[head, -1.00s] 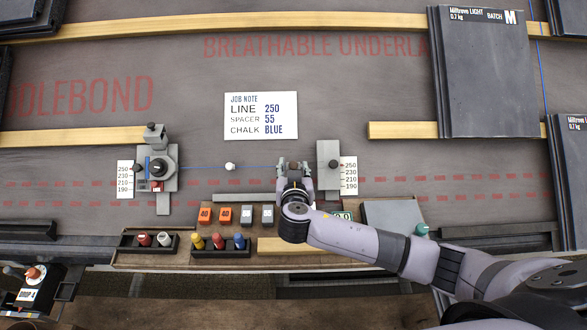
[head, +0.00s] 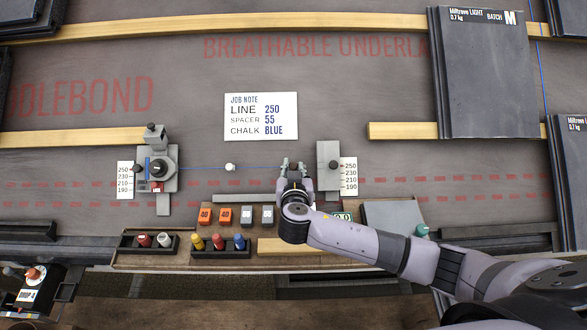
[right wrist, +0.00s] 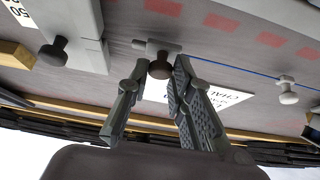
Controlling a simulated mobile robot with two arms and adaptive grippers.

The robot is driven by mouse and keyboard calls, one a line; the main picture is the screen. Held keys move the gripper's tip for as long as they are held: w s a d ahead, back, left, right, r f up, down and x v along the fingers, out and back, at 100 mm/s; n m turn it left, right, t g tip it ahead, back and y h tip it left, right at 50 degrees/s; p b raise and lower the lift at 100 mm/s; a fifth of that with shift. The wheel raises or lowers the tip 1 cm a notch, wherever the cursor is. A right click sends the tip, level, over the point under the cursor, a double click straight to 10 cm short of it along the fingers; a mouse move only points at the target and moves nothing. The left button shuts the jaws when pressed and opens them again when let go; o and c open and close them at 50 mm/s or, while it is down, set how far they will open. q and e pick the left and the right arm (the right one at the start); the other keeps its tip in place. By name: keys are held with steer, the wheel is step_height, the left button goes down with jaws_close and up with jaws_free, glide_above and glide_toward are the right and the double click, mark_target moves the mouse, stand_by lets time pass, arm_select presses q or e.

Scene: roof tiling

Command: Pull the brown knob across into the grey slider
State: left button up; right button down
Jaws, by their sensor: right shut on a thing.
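The brown knob (right wrist: 160,69) shows between the fingertips of my right gripper (right wrist: 157,80) in the right wrist view, with a small grey bar behind it. In the head view my right gripper (head: 293,165) is shut on the knob and mostly hides it. The blue line runs from the left up to this spot. The grey slider (head: 328,180) stands a short gap to the right of the gripper, beside a number scale. It carries a dark knob (head: 333,165), which also shows in the right wrist view (right wrist: 53,52). My left gripper is out of view.
A pale knob (head: 230,167) sits on the blue line. A second slider unit (head: 158,180) stands farther left. Below is a wooden tray (head: 190,260) with colored bottles and spacer blocks. A job note (head: 261,116) lies above. Slate tiles (head: 485,80) are at right.

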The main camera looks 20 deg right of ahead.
stand_by(0.4)
steer(key=shift+s+d, duration=0.25)
steer(key=shift+d, duration=0.3)
steer(key=shift+s+d, duration=0.2)
steer(key=shift+d, duration=0.65)
steer(key=shift+s+d, duration=0.15)
steer(key=shift+d, duration=0.7)
steer(key=c, duration=1.4)
jaws_free()
steer(key=shift+d, duration=0.15)
steer(key=shift+c, duration=0.2)
